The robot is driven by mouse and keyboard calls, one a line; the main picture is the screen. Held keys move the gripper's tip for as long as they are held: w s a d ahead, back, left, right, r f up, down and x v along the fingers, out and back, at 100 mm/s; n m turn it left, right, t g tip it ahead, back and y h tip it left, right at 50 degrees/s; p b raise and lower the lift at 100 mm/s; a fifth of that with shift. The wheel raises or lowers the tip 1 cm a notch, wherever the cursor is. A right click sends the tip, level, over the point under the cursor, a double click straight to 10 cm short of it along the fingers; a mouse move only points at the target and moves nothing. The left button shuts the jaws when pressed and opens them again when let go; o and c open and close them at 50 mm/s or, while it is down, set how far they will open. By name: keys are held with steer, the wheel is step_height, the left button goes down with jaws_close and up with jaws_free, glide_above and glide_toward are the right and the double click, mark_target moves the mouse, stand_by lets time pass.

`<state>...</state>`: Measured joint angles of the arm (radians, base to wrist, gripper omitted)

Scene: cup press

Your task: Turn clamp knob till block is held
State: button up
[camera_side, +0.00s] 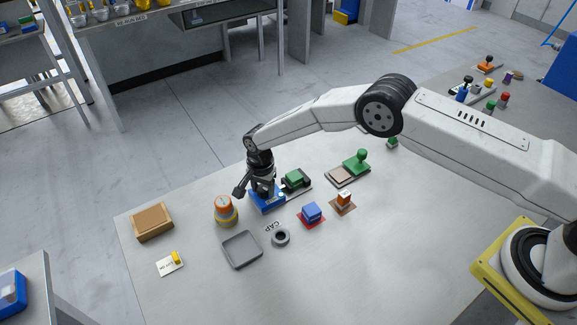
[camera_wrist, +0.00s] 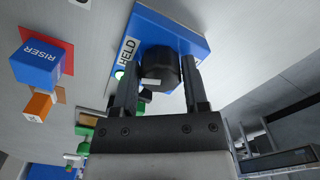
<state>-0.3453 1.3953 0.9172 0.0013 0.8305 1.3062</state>
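A blue clamp box (camera_side: 266,204) stands on the table, and in the wrist view the same blue box (camera_wrist: 185,32) carries a white HELD label (camera_wrist: 128,53). A small green light (camera_wrist: 119,74) shows beside that label. My gripper (camera_wrist: 160,85) has its two fingers on opposite sides of the dark clamp knob (camera_wrist: 160,66) and appears shut on it. A white mark lies on the knob's face. In the side view my gripper (camera_side: 262,188) points down over the blue box and hides the knob. A green block (camera_side: 295,178) sits in a dark holder beside the box.
An orange and yellow cup stack (camera_side: 226,210) stands close left of my gripper. A grey tray (camera_side: 242,249), a dark ring (camera_side: 281,238), a blue riser (camera_side: 312,212) and an orange block (camera_side: 344,198) are nearer the front. A green-handled press (camera_side: 357,163) stands right.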

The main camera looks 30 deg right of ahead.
mark_target(263, 187)
steer(key=shift+o, duration=1.2)
steer(key=shift+r, duration=0.15)
steer(key=shift+r, duration=3.75)
